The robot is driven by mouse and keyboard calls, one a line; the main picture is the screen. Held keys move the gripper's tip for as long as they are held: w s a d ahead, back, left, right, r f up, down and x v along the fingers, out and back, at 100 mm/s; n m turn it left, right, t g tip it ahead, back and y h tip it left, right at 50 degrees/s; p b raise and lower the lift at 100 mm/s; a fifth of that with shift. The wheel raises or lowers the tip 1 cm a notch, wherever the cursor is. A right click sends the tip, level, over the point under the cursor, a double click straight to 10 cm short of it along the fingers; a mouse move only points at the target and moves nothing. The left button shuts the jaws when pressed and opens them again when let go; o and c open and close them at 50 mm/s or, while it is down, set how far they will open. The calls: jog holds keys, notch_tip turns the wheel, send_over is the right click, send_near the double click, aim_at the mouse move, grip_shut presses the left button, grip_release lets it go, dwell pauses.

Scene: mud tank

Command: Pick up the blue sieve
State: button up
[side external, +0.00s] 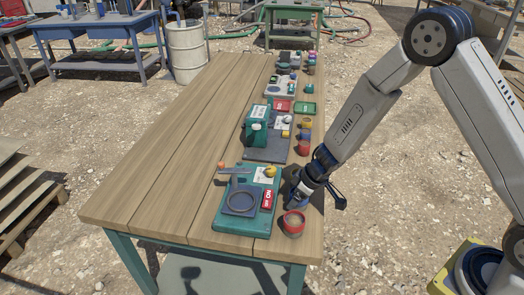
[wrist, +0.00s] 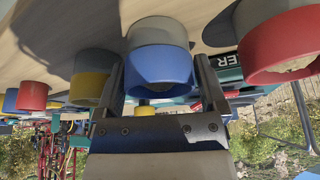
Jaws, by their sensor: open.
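The blue sieve (wrist: 160,68), a short cup with a grey band at one end, shows in the wrist view between the two fingers of my gripper (wrist: 161,80). The fingers are open, one on each side of it; I cannot tell whether either touches it. In the side view my gripper (side external: 301,198) is low over the right edge of the table, behind a red sieve (side external: 292,224), and largely hides the blue sieve there. The red sieve also shows at the right of the wrist view (wrist: 280,40).
A yellow sieve (wrist: 90,86) and another red one (wrist: 32,96) stand left of the blue one in the wrist view. A green device with a round ring (side external: 228,222) sits left of my gripper in the side view. The left half of the wooden table (side external: 165,145) is clear.

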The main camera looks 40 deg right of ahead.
jog(key=shift+w+a+f, duration=0.1)
jog(key=shift+f, duration=0.35)
jog(key=shift+c, duration=0.2)
jog(key=c, duration=0.9)
jog(key=shift+r, duration=0.3)
jog(key=shift+r, duration=1.3)
jog(key=shift+s+d+r, duration=0.2)
jog(key=shift+s+r, duration=1.45)
jog(key=shift+s, duration=0.65)
jog(key=shift+s+d+r, duration=0.25)
jog(key=shift+s+r, duration=1.35)
jog(key=shift+s, duration=0.75)
jog(key=shift+s+d+r, duration=0.2)
jog(key=shift+s+r, duration=1.45)
jog(key=shift+s, duration=0.65)
